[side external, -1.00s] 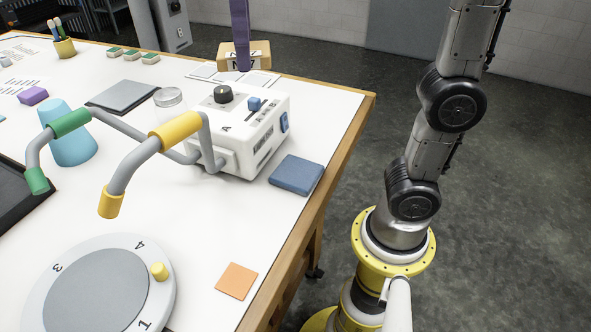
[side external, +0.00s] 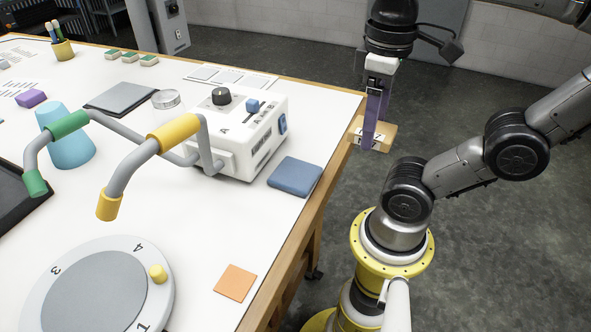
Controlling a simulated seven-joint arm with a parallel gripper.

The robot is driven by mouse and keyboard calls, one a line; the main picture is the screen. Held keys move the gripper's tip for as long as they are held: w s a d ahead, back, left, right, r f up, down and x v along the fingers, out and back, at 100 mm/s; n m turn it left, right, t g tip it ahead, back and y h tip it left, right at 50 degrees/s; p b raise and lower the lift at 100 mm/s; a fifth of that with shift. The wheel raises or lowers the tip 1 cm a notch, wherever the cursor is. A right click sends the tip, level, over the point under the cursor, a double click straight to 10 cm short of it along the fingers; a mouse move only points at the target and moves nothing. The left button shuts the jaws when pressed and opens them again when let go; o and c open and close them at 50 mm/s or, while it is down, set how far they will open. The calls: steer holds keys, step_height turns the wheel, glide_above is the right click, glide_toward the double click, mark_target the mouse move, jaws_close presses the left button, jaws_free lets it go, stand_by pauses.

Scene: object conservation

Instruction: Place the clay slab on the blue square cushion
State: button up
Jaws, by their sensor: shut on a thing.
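The tan clay slab (side external: 387,136) with dark markings on its front is held in the air, seen against the floor just right of the table's edge. My gripper (side external: 371,132), with purple fingers pointing down, is shut on it; the fingers cover part of the slab. The blue square cushion (side external: 296,176) lies flat on the white table near its right edge, below and left of the slab in the picture. Nothing rests on the cushion.
A white control box (side external: 245,140) with a black knob stands just left of the cushion. Grey bent handles (side external: 125,165) with yellow and green grips reach left. An orange square (side external: 236,282) and a round numbered dial (side external: 90,295) are at the front.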

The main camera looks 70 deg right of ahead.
steer(key=w+f, duration=0.4)
steer(key=w, duration=0.4)
glide_above(295, 173)
steer(key=s, duration=0.1)
steer(key=f, duration=0.4)
steer(key=shift+s+f, duration=0.2)
steer(key=shift+f, duration=0.1)
steer(key=shift+w+f, duration=0.35)
steer(key=shift+f, duration=0.1)
steer(key=shift+w+f, duration=0.15)
steer(key=shift+f, duration=0.8)
steer(key=shift+w+f, duration=0.15)
steer(key=shift+f, duration=0.75)
steer(key=shift+f, duration=0.2)
steer(key=o, duration=1.5)
steer(key=shift+c, duration=0.2)
